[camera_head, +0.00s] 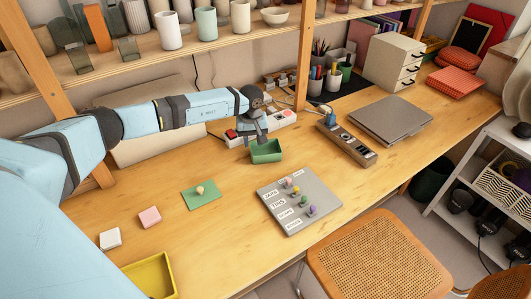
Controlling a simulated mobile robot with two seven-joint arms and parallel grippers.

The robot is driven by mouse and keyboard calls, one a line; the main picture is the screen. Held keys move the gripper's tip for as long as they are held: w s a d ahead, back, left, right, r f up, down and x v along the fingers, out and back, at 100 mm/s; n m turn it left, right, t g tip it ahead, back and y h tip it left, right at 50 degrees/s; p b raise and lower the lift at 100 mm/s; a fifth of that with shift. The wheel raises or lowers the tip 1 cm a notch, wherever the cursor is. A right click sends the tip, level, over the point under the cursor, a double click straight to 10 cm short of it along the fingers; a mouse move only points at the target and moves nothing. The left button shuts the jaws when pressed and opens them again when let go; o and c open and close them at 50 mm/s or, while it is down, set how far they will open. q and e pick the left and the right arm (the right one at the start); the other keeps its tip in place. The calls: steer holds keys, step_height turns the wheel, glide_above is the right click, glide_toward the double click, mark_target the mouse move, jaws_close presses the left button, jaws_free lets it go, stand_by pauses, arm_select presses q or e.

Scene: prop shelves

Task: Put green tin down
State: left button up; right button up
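The green tin (267,153) is a small, open-topped rectangular tray near the middle of the desk in the head view. My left gripper (258,138) points down at the tin's back rim, with its fingers closed on that rim. The tin looks roughly level and very close to the desk top; I cannot tell whether it touches. The fingertips are small and partly hidden by the rim. My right gripper is not in view.
A grey labelled board (299,207) with coloured knobs lies in front. A green card (201,194), pink block (150,217), white block (110,239) and yellow tin (151,277) are to the left. A power strip (346,143) and laptop (390,122) are right. Bare desk surrounds the tin's front.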

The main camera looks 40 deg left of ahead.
mark_target(265, 151)
arm_select(q)
steer(key=f, duration=0.5)
steer(key=shift+a, duration=0.4)
jaws_close()
steer(key=shift+r, duration=0.15)
